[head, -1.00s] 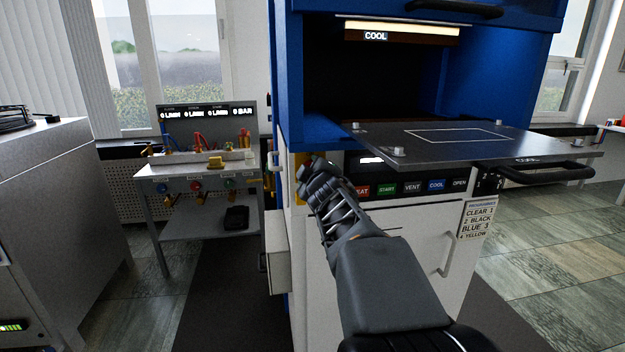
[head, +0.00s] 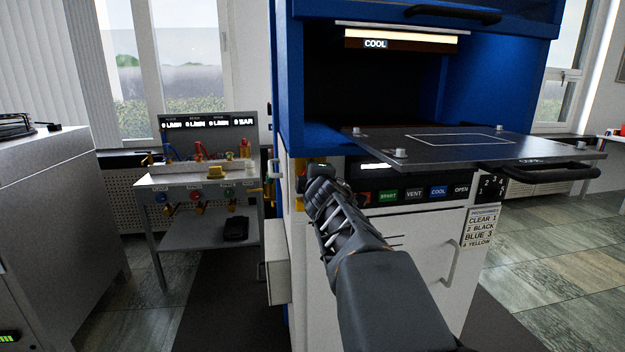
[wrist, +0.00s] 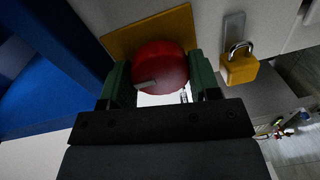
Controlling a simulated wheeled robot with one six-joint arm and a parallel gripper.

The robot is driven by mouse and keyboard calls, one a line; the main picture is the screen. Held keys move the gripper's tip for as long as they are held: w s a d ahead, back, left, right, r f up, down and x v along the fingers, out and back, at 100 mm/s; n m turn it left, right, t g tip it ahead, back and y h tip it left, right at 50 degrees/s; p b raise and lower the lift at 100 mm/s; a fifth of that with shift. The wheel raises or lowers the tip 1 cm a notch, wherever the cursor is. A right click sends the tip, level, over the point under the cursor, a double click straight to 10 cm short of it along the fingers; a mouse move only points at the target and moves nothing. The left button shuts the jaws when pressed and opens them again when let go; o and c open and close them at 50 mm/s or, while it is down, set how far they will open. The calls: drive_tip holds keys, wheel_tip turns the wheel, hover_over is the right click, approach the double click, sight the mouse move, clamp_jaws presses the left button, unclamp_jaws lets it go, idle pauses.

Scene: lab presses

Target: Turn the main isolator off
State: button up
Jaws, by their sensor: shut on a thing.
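The main isolator is a round red knob (wrist: 158,66) on a yellow plate (wrist: 125,38), seen in the wrist view. A pale grey mark shows on the knob's left part. My gripper (wrist: 160,88) has its green fingers on either side of the knob and is shut on it. In the head view my gripper (head: 319,182) is at the left front edge of the press, and it hides the knob there.
A yellow padlock (wrist: 239,68) hangs from a metal hasp right of the knob. The press's dark platen (head: 480,145) juts out above my arm. A button row (head: 438,192) lies right of my gripper. A bench with valves (head: 205,180) stands at left.

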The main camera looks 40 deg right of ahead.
drive_tip(key=o, duration=0.9)
drive_tip(key=shift+r, duration=0.1)
